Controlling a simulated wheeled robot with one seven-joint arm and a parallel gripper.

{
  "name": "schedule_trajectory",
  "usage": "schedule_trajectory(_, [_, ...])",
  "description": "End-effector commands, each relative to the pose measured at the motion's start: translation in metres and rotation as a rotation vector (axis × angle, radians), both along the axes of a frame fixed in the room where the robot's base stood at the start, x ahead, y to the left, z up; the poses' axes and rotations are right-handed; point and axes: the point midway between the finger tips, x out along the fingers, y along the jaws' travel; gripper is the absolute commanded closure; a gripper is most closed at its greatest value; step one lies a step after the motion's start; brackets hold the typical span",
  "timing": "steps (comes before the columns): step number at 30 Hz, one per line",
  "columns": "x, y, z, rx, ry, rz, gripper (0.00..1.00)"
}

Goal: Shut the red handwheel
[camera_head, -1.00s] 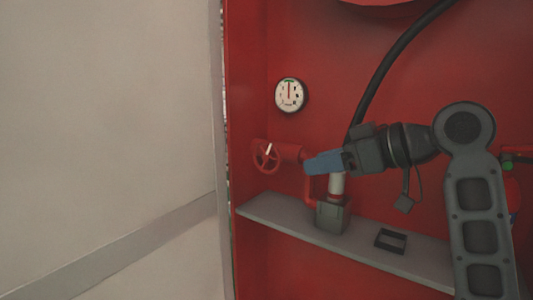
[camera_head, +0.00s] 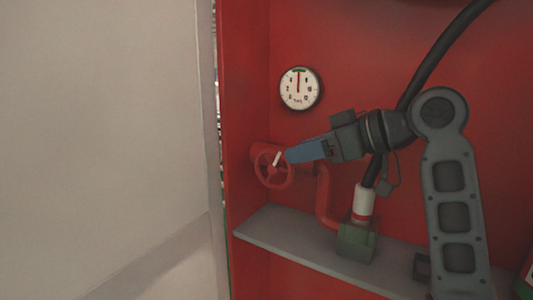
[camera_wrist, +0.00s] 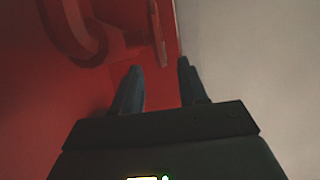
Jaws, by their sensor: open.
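The red handwheel (camera_head: 274,182) is mounted on a red pipe inside the red cabinet, below the gauge, and carries a white mark near its top. My gripper (camera_head: 290,156) has blue-grey fingers pointing left, and in the head view its tips overlap or sit close to the wheel's upper right rim. In the wrist view my gripper (camera_wrist: 160,72) shows two separated dark fingers with nothing between them. Part of the red wheel (camera_wrist: 160,32) appears just beyond and above the fingertips. I cannot tell whether a finger touches it.
A round white gauge (camera_head: 300,89) is on the back wall. A grey shelf (camera_head: 290,240) runs below, with a green-grey block (camera_head: 356,241) under a white pipe fitting (camera_head: 363,200). A black hose (camera_head: 428,55) hangs behind my arm. A pale panel (camera_head: 105,130) stands at the left.

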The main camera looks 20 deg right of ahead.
Motion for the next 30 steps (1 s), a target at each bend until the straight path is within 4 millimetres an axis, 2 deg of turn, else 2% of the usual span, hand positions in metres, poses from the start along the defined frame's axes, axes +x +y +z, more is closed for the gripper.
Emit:
schedule_trajectory(15, [0.05,0.037,-0.026,0.0,0.001,0.001,0.57])
schedule_trajectory(27, [0.056,0.041,-0.029,-0.001,-0.001,0.0,0.57])
schedule_trajectory(30, [0.056,0.041,-0.029,-0.001,-0.001,0.0,0.67])
